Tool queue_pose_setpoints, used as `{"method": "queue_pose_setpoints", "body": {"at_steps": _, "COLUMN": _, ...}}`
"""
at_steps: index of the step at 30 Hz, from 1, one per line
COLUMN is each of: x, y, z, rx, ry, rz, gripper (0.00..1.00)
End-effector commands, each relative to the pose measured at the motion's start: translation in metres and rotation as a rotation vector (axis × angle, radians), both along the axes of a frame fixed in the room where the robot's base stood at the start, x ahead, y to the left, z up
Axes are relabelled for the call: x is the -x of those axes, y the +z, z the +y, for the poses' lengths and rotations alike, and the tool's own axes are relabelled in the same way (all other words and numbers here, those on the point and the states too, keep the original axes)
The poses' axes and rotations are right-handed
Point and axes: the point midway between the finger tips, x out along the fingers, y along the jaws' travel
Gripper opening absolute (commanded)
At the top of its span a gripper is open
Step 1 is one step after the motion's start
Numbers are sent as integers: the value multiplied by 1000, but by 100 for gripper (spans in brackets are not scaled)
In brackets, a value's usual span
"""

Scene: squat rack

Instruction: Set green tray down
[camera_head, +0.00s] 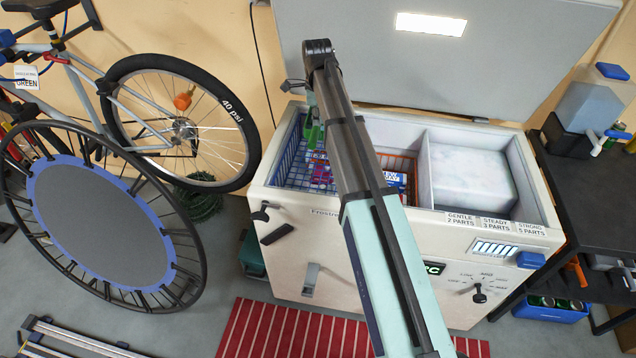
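My arm reaches up across an open white chest freezer (300,222), and its end bends down over the freezer's left part. My gripper (313,140) is small and partly hidden there; I cannot tell whether its fingers are open or shut. A green piece (312,132) shows at the arm's end, above a blue wire basket (285,165) inside the freezer. I cannot tell whether it is part of a green tray or of the gripper. No whole green tray is plain to see. Red and blue items lie below in the basket area, partly behind my arm.
The freezer's lid (480,60) stands open behind. An orange basket (405,163) and a pale raised block (470,175) are inside. A bicycle (180,125) and a round trampoline (110,225) stand left. A dark shelf (590,190) stands right; a red striped mat (280,330) lies in front.

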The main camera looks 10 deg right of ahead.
Motion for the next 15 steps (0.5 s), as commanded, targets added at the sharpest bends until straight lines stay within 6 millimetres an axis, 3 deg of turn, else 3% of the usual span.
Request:
{"method": "queue_pose_setpoints", "body": {"at_steps": 5, "x": -2, "y": -12, "z": 0, "rx": 0, "ry": -45, "rz": 3, "gripper": 0}}
{"method": "queue_pose_setpoints", "body": {"at_steps": 15, "x": -1, "y": -88, "z": 0, "rx": 0, "ry": -45, "rz": 4, "gripper": 0}}
